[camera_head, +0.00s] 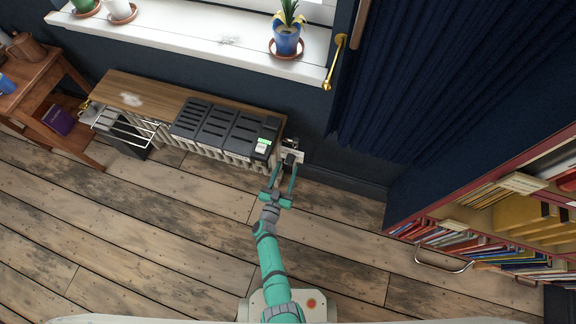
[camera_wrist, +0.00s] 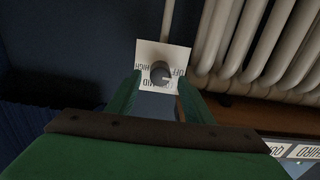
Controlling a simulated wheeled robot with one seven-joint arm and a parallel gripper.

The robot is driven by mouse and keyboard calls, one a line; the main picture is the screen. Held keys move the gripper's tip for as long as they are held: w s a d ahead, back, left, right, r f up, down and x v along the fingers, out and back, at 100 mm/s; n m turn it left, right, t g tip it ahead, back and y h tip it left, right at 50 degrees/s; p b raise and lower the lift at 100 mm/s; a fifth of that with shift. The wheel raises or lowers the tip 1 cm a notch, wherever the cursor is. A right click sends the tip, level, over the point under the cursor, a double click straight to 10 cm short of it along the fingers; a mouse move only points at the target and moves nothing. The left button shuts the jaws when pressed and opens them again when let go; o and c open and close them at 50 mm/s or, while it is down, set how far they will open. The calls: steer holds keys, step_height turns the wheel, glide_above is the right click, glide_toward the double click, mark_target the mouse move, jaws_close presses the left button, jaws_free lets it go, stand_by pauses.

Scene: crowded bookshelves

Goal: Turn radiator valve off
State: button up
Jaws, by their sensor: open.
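The radiator valve knob (camera_wrist: 160,72) is a dark round knob in front of a white label plate (camera_wrist: 150,50) with printed words, among them OFF and HIGH. In the head view the valve (camera_head: 291,157) sits at the right end of the radiator. My gripper (camera_head: 284,170) is open, its two green fingers reaching towards the valve. In the wrist view the fingers (camera_wrist: 156,92) stand to either side just below the knob, with nothing between them. I cannot tell whether either finger touches the knob or plate.
The cream radiator (camera_wrist: 255,40) runs close beside the valve, under a wooden shelf (camera_head: 150,97) with a dark slotted unit (camera_head: 222,125). A dark blue curtain (camera_head: 405,85) hangs to the right, and a bookshelf (camera_head: 480,215) stands further right. The wooden floor (camera_head: 150,240) is clear.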

steer(key=v, duration=0.8)
stand_by(0.4)
steer(key=s+r+n+y, duration=0.1)
steer(key=s+r+y, duration=0.3)
steer(key=s+r, duration=1.05)
steer(key=s+d+r+n+g, duration=0.1)
steer(key=s+r, duration=0.5)
steer(key=r, duration=0.2)
steer(key=s+d+r+n+y, duration=0.1)
steer(key=s+d+r, duration=0.1)
steer(key=s+r, duration=0.4)
step_height(320, 180, up, 4)
steer(key=shift+d+f+g+y, duration=0.15)
steer(key=shift+d+g+y, duration=0.15)
steer(key=shift+d+g, duration=0.1)
steer(key=shift+o, duration=0.7)
